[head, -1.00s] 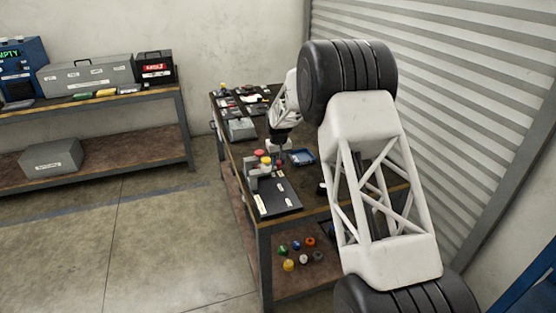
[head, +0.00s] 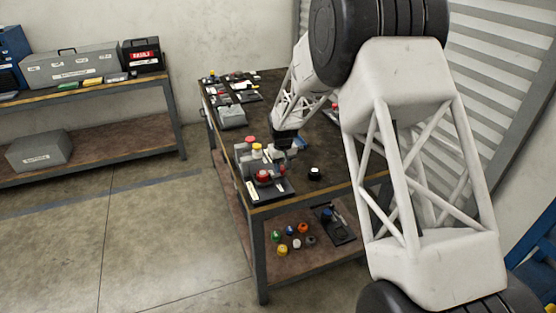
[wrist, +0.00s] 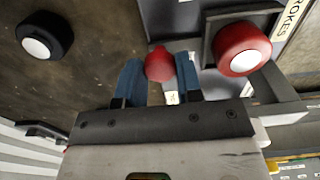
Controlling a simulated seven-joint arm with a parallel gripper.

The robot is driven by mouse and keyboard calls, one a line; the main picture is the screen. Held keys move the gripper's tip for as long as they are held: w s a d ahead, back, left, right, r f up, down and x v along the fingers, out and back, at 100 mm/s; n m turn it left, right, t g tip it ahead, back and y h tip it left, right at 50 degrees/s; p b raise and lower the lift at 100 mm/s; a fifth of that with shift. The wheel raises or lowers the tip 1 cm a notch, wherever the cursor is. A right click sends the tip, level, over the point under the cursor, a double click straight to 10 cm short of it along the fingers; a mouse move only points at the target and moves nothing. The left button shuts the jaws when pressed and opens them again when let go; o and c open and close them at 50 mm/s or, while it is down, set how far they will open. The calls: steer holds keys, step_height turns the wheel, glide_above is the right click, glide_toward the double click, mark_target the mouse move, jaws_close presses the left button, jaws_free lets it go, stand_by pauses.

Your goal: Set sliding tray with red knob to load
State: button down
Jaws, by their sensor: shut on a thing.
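My gripper (head: 281,160) is at the front of the dark workbench, beside the small grey fixture (head: 243,157) with its black base plate (head: 270,190). In the wrist view its two blue fingers (wrist: 158,72) are closed on a red knob (wrist: 159,62). To the right of the knob, a red cap with a white top (wrist: 242,48) sits in a grey holder, the sliding tray (wrist: 208,52); it also shows in the head view (head: 262,174) over the black base plate. Any load mark is not readable.
A black cap with a white top (head: 315,173) stands on the bench (head: 330,190) to the right of the fixture. A red-topped and a yellow-topped part (head: 257,147) rise at the fixture's back. A grey box (head: 231,117) stands farther back. Several coloured knobs (head: 297,243) lie on the lower shelf.

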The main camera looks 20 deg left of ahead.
steer(key=shift+s+d, duration=1.25)
steer(key=c, duration=0.8)
jaws_free()
steer(key=shift+r, duration=0.1)
steer(key=shift+r, duration=3.8)
